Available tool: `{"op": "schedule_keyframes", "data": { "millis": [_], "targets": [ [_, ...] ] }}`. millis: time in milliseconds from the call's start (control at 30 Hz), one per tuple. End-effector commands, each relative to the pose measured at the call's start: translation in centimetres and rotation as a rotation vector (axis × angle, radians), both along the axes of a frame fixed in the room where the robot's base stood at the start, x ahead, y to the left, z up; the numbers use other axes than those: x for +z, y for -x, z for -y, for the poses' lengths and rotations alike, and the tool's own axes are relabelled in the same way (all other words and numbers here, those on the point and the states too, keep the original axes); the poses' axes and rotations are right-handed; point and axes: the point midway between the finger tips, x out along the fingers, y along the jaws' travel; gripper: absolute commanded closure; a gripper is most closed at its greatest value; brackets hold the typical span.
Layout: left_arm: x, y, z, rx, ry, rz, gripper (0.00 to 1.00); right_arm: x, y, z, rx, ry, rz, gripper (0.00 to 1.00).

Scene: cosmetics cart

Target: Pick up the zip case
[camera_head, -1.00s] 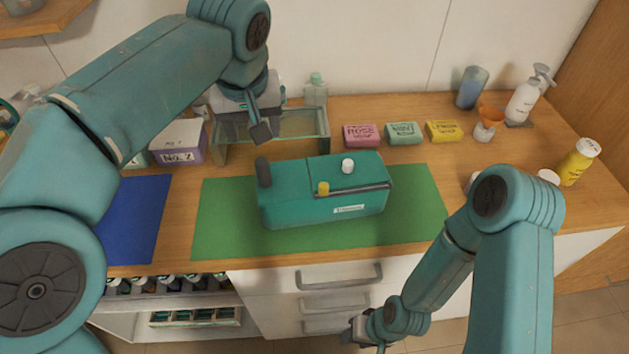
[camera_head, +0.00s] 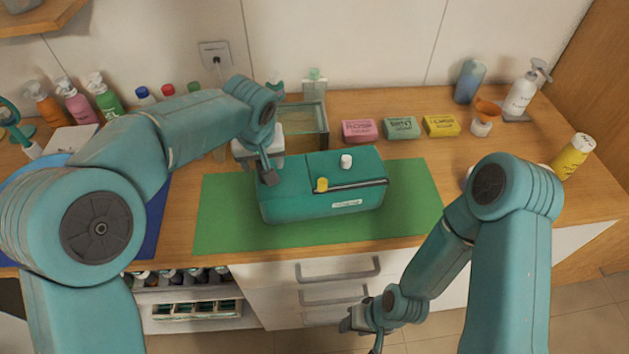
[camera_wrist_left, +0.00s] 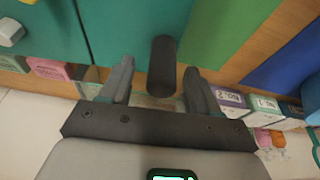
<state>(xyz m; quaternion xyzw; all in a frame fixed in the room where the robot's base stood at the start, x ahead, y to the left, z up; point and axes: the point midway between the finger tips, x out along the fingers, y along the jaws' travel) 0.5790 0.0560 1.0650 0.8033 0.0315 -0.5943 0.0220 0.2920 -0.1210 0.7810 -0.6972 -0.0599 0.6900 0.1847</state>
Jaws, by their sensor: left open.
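The zip case (camera_head: 310,205) is a teal box-like case with a white label, a white knob and a yellow knob on top. It rests on the green mat (camera_head: 415,205). It also shows in the left wrist view (camera_wrist_left: 125,25). My left gripper (camera_head: 268,176) is at the left end of the case. In the left wrist view, my left gripper (camera_wrist_left: 158,70) is open, with the dark rounded tab (camera_wrist_left: 162,65) of the case between its fingers. In the head view the arm hides this tab. My right gripper (camera_head: 362,320) hangs in front of the drawers, away from the case.
Pink (camera_head: 359,130), mint (camera_head: 400,128) and yellow (camera_head: 441,126) soap boxes stand behind the case. A glass container (camera_head: 312,125) stands behind my left gripper. Bottles line the back left. A pump bottle (camera_head: 520,97) and yellow bottle (camera_head: 572,158) stand at right.

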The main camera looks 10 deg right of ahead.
Motion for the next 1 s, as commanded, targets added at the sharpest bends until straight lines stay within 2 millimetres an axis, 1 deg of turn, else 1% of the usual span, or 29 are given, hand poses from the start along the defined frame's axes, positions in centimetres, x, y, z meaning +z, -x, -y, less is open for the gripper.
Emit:
{"op": "schedule_keyframes", "data": {
  "millis": [33, 133, 333, 367, 400, 467, 500, 533, 567, 867, 1000],
  "targets": [
    [-0.55, -0.18, -0.01, 0.000, 0.000, -0.002, 0.38, 0.28, 0.00, 0.00, 0.000, 0.000, 0.000, 0.57],
    [-1.25, -0.46, -0.04, -0.001, 0.002, -0.001, 0.38, 0.35, -0.01, 0.00, 0.000, 0.000, 0.000, 0.57],
    [-1.38, -0.51, -0.02, -0.001, 0.002, 0.001, 0.38, 0.28, 0.01, -0.01, 0.000, 0.000, 0.000, 0.57],
    [-1.39, -0.50, -0.01, -0.001, 0.002, 0.001, 0.42, 0.28, 0.01, -0.01, 0.000, 0.000, 0.000, 0.57],
    [-1.38, -0.49, -0.01, -0.001, 0.002, 0.001, 0.55, 0.28, 0.01, -0.01, 0.000, 0.000, 0.000, 0.57],
    [-1.38, -0.49, -0.01, -0.001, 0.002, 0.001, 0.74, 0.28, 0.01, 0.00, 0.000, 0.000, 0.000, 0.57],
    [-1.38, -0.49, -0.01, -0.001, 0.002, 0.001, 0.87, 0.27, 0.00, 0.00, 0.000, 0.000, 0.000, 0.57],
    [-1.38, -0.49, 0.00, -0.001, 0.002, 0.001, 0.97, 0.27, 0.00, 0.00, 0.000, 0.000, 0.000, 0.57],
    [-1.38, -0.49, 0.00, -0.001, 0.002, 0.000, 1.00, 0.27, 0.00, 0.00, 0.000, 0.000, 0.000, 0.57],
    [-1.24, -0.52, 0.01, 0.000, 0.004, 0.002, 1.00, 0.28, 0.00, -0.01, 0.000, 0.000, 0.000, 0.57],
    [-0.61, -0.58, 0.01, 0.001, 0.003, 0.004, 1.00, 0.19, 0.01, 0.00, 0.000, 0.000, 0.000, 0.57]
  ]
}}
